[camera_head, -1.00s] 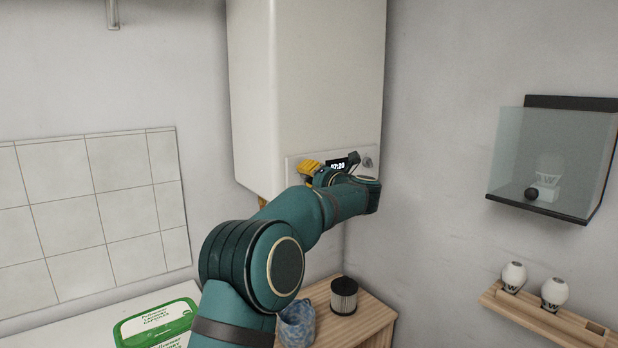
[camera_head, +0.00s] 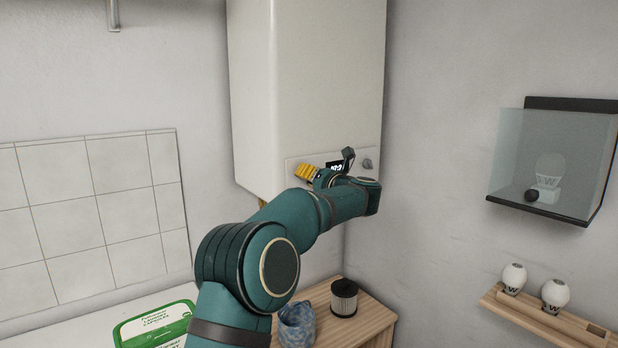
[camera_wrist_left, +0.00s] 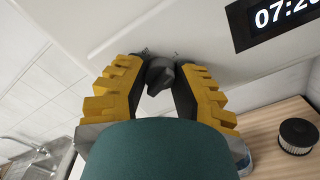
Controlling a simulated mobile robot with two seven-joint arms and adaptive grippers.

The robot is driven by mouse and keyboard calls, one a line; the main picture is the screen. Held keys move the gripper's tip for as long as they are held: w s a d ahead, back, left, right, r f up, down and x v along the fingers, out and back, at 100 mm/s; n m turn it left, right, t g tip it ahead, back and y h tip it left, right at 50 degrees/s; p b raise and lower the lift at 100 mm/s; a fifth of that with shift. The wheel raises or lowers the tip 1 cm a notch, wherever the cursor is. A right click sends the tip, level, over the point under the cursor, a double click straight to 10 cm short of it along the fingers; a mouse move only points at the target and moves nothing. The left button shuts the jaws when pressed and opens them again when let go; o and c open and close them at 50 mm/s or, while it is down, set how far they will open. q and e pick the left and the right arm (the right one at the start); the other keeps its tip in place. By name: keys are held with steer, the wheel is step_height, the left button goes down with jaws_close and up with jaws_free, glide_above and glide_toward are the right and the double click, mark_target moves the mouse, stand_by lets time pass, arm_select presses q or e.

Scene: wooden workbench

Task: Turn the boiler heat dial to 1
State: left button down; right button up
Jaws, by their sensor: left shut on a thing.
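The white boiler (camera_head: 305,85) hangs on the wall in the head view, with a control panel along its lower front. In the left wrist view a dark grey dial (camera_wrist_left: 158,76) sits on the panel between the yellow-and-black fingers of my left gripper (camera_wrist_left: 160,80). The gripper is shut on the dial. Small marks beside the dial are too small to read. In the head view my left gripper (camera_head: 308,172) is at the panel's left part, and the dial is hidden behind it. My right gripper is in neither view.
A black display (camera_wrist_left: 276,17) reading 07:20 is right of the dial. A second knob (camera_head: 367,164) is at the panel's right end. Below are a wooden cabinet (camera_head: 373,318) with a black cylindrical filter (camera_head: 344,298) and a green-and-white box (camera_head: 155,325). A glass case (camera_head: 550,160) hangs at right.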

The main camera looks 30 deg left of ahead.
arm_select(q)
steer(key=shift+r, duration=0.25)
steer(key=c, duration=0.9)
jaws_free()
steer(key=shift+a, duration=0.1)
steer(key=shift+o, duration=1.3)
steer(key=shift+f, duration=0.15)
steer(key=v, duration=1.2)
steer(key=shift+f, duration=0.1)
